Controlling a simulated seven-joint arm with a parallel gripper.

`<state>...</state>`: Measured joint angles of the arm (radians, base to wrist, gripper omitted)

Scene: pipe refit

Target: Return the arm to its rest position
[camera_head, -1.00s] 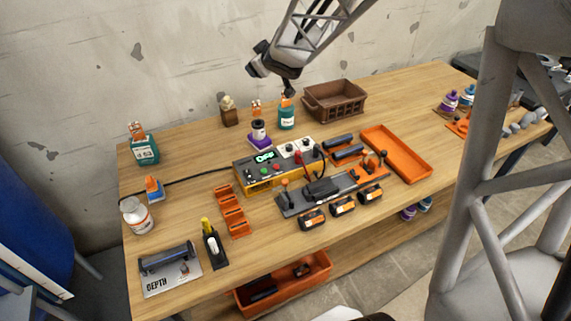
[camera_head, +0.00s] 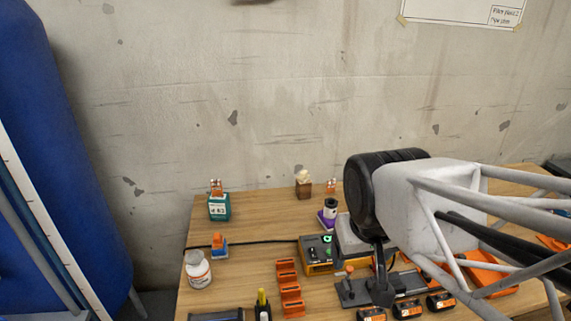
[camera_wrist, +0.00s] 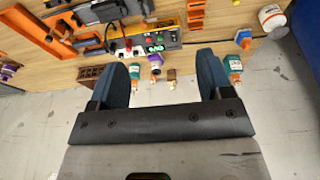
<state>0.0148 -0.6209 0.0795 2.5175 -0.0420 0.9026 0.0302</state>
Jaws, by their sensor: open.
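My gripper (camera_wrist: 163,65) is open and empty in the wrist view, its two blue fingers wide apart with nothing between them. Beyond the fingers, the tabletop and the grey wall show. In the head view my arm comes in from the right, large and close to the camera. My arm hides much of the right side of the bench.
A control box (camera_head: 318,255) stands mid-bench, with an orange rack (camera_head: 289,288) to its left. A green bottle (camera_head: 219,207), a white bottle (camera_head: 198,270) and a purple-based container (camera_head: 328,214) stand around. A blue object (camera_head: 40,130) is at far left.

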